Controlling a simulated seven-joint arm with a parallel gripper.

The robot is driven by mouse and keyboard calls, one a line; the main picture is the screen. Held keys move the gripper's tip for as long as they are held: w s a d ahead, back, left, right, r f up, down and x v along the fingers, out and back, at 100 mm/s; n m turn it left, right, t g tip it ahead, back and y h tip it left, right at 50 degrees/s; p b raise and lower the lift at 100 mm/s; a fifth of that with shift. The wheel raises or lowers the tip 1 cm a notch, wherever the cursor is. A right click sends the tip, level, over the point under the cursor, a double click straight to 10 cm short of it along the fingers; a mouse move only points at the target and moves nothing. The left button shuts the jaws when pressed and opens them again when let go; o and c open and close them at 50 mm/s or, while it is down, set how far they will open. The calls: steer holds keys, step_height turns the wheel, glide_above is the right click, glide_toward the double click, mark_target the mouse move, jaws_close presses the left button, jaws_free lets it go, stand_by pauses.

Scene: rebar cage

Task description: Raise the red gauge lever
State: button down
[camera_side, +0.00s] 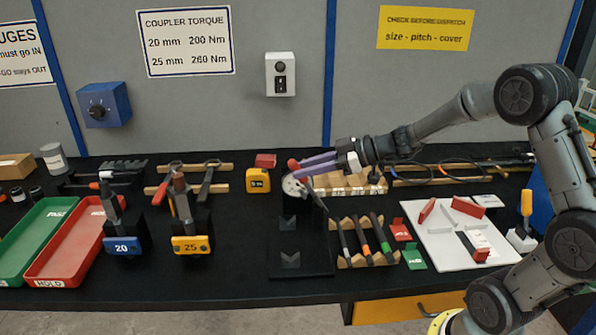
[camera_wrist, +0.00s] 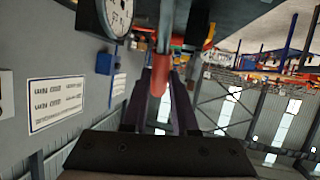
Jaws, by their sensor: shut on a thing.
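The red gauge lever (camera_side: 293,164) stands at the top of the gauge, which has a round white dial (camera_side: 293,186) on a black stand (camera_side: 302,240). In the wrist view the red lever (camera_wrist: 159,76) lies between the two purple fingers of my gripper (camera_wrist: 162,82), and the dial (camera_wrist: 117,14) shows at the top, partly cut off. In the side view my gripper (camera_side: 303,163) reaches in from the right, with its fingers shut on the lever. The fingers hide part of the lever, and the dial reading is too small to tell.
A rack of several bars (camera_side: 364,242) stands right of the gauge stand, with a white board (camera_side: 455,235) beyond it. A yellow tape measure (camera_side: 258,181) sits to the left. Wooden blocks (camera_side: 350,184) lie behind, below my gripper. Black table shows in front.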

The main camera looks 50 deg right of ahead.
steer(key=shift+s+d+t, duration=0.2)
steer(key=shift+d+t, duration=0.05)
steer(key=shift+t, duration=0.05)
steer(key=c, duration=0.7)
jaws_free()
steer(key=v, duration=1.3)
steer(key=shift+s+d+r, duration=0.2)
steer(key=shift+s+d, duration=0.05)
steer(key=shift+d, duration=0.1)
